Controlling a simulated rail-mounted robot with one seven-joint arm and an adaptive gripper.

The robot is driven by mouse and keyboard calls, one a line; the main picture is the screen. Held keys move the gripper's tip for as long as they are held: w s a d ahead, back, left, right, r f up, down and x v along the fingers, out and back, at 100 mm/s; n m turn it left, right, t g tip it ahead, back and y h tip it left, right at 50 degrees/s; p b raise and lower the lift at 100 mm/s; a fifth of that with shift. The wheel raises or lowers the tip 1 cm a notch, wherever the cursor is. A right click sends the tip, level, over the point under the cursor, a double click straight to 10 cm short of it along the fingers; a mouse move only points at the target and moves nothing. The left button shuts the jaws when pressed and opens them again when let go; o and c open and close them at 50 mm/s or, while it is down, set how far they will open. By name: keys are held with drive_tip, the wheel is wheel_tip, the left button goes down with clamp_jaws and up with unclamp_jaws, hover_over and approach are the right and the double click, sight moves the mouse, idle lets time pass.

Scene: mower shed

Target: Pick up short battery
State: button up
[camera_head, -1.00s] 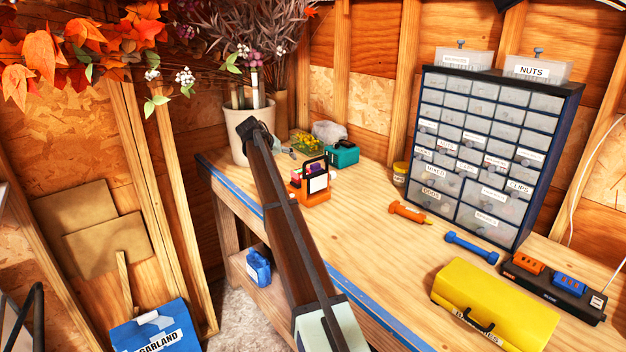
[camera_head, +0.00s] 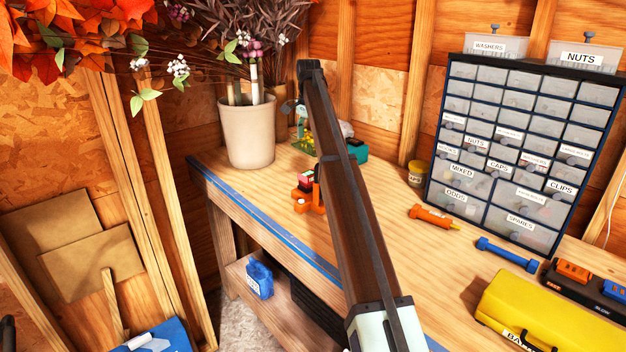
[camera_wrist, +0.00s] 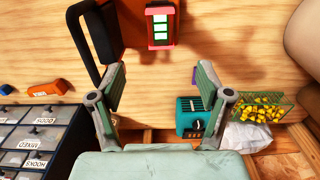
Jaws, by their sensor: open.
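In the wrist view a small red-pink block with a green and white face (camera_wrist: 160,27) sits at the orange caddy (camera_wrist: 140,10), which has a black handle. I take this block for the short battery, but no label confirms it. The caddy (camera_head: 303,197) and a red-pink block (camera_head: 307,178) also show in the head view, partly hidden by my arm. My gripper (camera_wrist: 162,78) is open and empty, its two fingers spread, with the block ahead of them and between their lines. My gripper is not discernible in the head view.
A teal box (camera_wrist: 192,118), green wire basket (camera_wrist: 252,110) and clear bag (camera_wrist: 245,137) lie near the right finger. A drawer cabinet (camera_wrist: 40,140) stands at the left.

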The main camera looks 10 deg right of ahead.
sight(309, 173)
wheel_tip(309, 173, down, 16)
drive_tip(key=p, duration=0.4)
drive_tip(key=shift+w+d+r+p, duration=0.1)
drive_tip(key=shift+r+p, duration=0.15)
drive_tip(key=shift+p, duration=0.05)
drive_tip(key=c, duration=1.4)
